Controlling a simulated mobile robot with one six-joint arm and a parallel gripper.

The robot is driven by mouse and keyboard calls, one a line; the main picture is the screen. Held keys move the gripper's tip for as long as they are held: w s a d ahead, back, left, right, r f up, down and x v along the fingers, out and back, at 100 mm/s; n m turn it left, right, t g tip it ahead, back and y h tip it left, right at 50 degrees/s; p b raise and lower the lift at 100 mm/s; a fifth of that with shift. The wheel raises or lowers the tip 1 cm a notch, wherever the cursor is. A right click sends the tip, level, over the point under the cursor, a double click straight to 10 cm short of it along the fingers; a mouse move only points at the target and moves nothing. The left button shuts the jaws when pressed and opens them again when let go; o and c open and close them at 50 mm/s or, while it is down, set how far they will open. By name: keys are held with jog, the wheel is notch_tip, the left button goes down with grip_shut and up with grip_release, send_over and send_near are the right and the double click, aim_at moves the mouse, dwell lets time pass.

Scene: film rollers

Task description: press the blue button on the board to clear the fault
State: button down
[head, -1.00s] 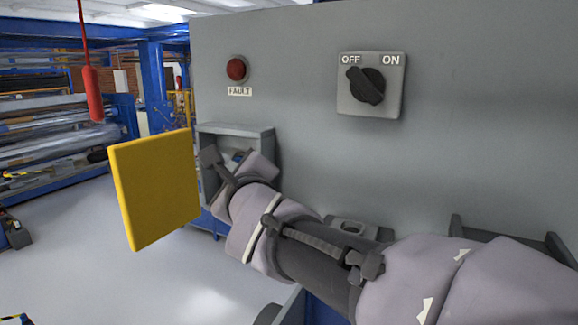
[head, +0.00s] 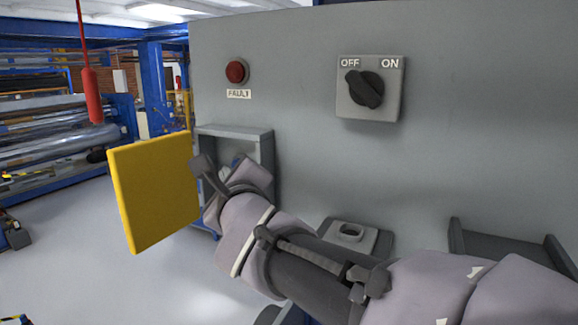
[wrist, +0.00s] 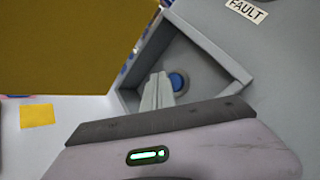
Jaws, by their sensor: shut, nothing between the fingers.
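The blue button (wrist: 178,82) sits on the back wall inside an open grey box (wrist: 208,45) on the board, in the wrist view. My gripper (wrist: 160,76) is shut and empty, its pale fingers reaching into the box. The fingertips show just left of the button and overlap its edge; I cannot tell whether they touch it. In the head view the grey box (head: 265,155) is partly covered by my wrist, and the fingers are hidden there. The yellow door (head: 155,190) of the box stands open to the left; it also fills the wrist view's upper left (wrist: 70,45).
The grey board (head: 480,120) carries a dark red lamp (head: 236,72) above a FAULT label (head: 239,94). A black rotary switch (head: 365,89) points toward OFF. A red pendant (head: 92,95) hangs at left.

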jog(key=shift+s+a+p, duration=0.25)
jog(key=shift+s+a, duration=0.05)
jog(key=shift+s, duration=0.45)
jog(key=shift+s+a+p, duration=0.3)
jog(key=shift+s+a, duration=0.05)
jog(key=shift+s, duration=0.45)
jog(key=shift+s+a+p, duration=0.25)
jog(key=shift+s+a, duration=0.05)
jog(key=shift+s, duration=0.45)
